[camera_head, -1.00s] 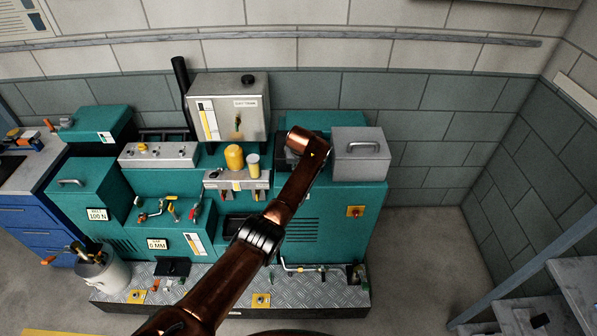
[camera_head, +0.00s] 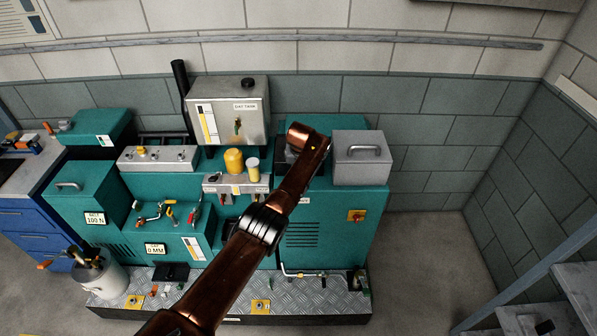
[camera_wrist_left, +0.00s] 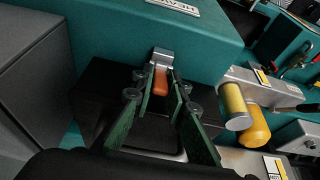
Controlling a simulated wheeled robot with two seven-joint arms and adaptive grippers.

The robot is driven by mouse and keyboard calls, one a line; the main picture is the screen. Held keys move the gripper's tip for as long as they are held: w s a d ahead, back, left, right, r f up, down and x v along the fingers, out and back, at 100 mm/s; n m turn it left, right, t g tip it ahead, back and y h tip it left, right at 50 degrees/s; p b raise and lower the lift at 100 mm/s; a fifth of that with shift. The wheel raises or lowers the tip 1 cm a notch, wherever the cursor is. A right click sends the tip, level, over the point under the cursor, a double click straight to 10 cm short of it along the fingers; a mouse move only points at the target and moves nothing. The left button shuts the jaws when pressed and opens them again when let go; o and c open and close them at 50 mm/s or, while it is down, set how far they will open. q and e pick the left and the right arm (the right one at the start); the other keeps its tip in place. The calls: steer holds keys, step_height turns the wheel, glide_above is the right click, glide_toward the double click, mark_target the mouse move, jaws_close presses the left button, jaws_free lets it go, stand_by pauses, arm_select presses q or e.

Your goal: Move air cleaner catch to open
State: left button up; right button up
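The catch shows in the left wrist view as a metal bracket with an orange lever (camera_wrist_left: 160,82), on the side of a teal housing (camera_wrist_left: 150,35) that bears a partly cut-off label. My left gripper (camera_wrist_left: 161,78) is open, its two green fingers on either side of the orange lever. I cannot tell whether either finger touches it. In the head view my copper-coloured left arm reaches from the bottom to the machine, and its wrist hides the gripper and catch. My right gripper is not in view.
A grey box with a handle (camera_head: 361,160) stands right of my wrist; a dark recess lies under the fingers. Yellow cylinders (camera_head: 234,161) stand to the left on a metal block. A grey tank (camera_head: 228,108) rises behind.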

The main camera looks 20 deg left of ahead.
arm_select(q)
steer(key=o, duration=0.4)
steer(key=shift+f, duration=0.1)
steer(key=shift+w+r, duration=0.1)
steer(key=shift+r, duration=0.15)
steer(key=v, duration=1.1)
steer(key=shift+s+d+r, duration=0.1)
steer(key=shift+s+r, duration=0.15)
steer(key=shift+r, duration=0.05)
